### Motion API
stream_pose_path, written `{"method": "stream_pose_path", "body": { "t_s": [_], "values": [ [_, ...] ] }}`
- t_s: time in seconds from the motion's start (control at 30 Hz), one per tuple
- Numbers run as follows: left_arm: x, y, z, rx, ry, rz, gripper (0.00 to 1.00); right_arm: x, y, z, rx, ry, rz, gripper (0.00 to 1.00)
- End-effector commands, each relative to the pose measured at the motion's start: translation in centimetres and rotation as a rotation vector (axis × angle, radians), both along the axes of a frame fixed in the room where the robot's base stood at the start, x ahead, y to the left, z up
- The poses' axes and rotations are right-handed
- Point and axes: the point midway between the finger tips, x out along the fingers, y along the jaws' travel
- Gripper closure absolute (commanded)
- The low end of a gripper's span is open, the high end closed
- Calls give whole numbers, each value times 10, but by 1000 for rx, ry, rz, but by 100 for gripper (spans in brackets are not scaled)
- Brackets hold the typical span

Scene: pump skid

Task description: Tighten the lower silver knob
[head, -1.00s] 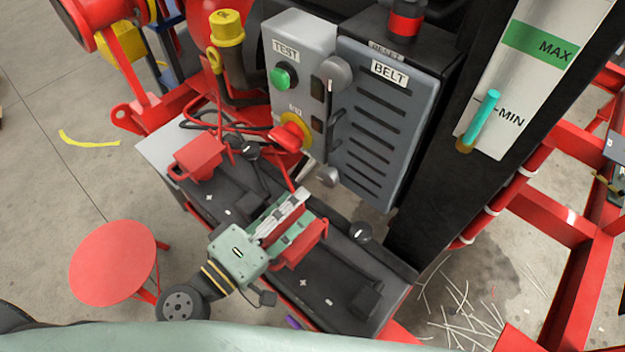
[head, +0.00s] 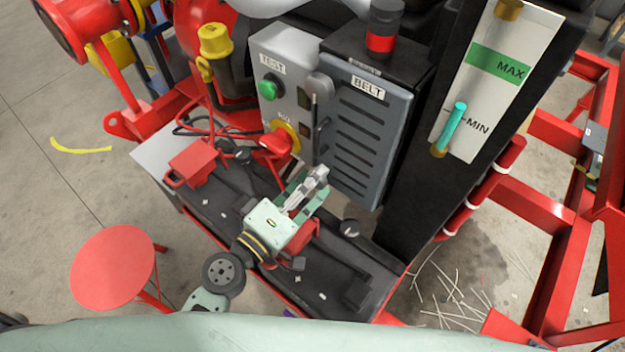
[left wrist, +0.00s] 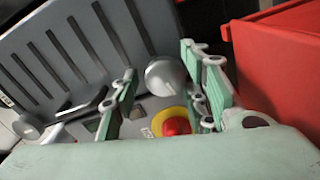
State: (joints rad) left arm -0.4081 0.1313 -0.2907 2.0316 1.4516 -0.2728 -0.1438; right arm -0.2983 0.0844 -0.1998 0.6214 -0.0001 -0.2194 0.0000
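The lower silver knob (left wrist: 166,76) is a round grey knob on the door side of the control box. In the left wrist view it lies between the two fingers, with a gap on either side. My left gripper (head: 309,184) is open at the lower front of the box and hides most or all of this knob in the head view. Whether a fingertip touches the knob cannot be told. The upper silver knob (head: 320,87) is higher on the same door edge and also shows at the left of the left wrist view (left wrist: 28,127). My right gripper is not in view.
The red stop button on its yellow ring (head: 279,142) is close to the gripper. Red blocks with handles (head: 192,163) stand on the black bench (head: 330,262) below. The BELT door (head: 368,130) is beside the knobs. A red stool (head: 112,266) stands at left.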

Motion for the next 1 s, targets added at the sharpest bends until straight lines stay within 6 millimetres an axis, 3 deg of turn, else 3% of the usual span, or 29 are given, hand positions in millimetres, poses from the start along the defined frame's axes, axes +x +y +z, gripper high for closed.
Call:
{"method": "stream_pose_path", "body": {
  "t_s": [0.4, 0.7, 1.0],
  "values": [
    [0, 0, 1, -1, -2, 0, 98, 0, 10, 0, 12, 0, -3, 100],
    [1, 0, 3, -40, 21, 1, 98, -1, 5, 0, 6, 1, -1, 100],
    [2, 2, 5, -201, 123, 0, 98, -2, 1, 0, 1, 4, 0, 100]
  ]
}}
